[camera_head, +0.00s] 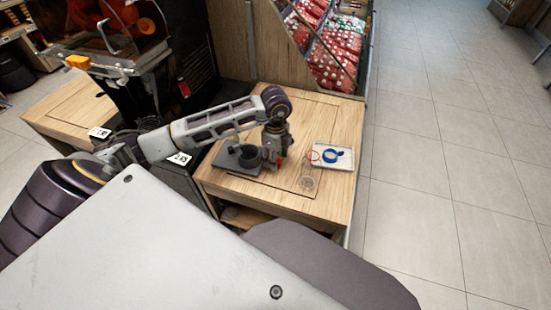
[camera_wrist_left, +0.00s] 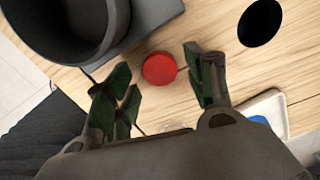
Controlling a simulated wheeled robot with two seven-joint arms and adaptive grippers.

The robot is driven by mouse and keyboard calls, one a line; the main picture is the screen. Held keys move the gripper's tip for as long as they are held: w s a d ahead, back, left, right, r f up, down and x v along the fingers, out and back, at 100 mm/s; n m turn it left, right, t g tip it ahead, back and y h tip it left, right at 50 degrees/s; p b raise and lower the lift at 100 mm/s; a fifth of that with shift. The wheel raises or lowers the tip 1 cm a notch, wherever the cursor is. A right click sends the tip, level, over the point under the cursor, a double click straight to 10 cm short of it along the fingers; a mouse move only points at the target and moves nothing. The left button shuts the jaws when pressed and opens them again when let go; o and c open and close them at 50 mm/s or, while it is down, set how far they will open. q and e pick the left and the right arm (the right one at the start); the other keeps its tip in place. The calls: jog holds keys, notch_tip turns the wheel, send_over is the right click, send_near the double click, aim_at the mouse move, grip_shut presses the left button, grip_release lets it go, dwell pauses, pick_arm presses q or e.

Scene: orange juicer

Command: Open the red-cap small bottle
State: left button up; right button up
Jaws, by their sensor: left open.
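The red cap (camera_wrist_left: 160,68) of the small bottle shows from above in the left wrist view, as a round red disc. The bottle's body is hidden below it. My left gripper (camera_wrist_left: 157,62) is open, with one finger on each side of the cap and a visible gap to each. In the head view my left gripper (camera_head: 271,157) points down over the wooden table, and a small bit of red (camera_head: 280,162) shows beside its fingers. My right gripper is in neither view.
A dark grey cup (camera_head: 248,155) on a dark plate stands just left of the gripper. The wooden table's (camera_head: 270,193) near part is mostly clear.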

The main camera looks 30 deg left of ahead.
pick_arm(q)
notch_tip(320, 180, up, 11)
jog(key=p, duration=0.1)
jog(key=shift+f, duration=0.15)
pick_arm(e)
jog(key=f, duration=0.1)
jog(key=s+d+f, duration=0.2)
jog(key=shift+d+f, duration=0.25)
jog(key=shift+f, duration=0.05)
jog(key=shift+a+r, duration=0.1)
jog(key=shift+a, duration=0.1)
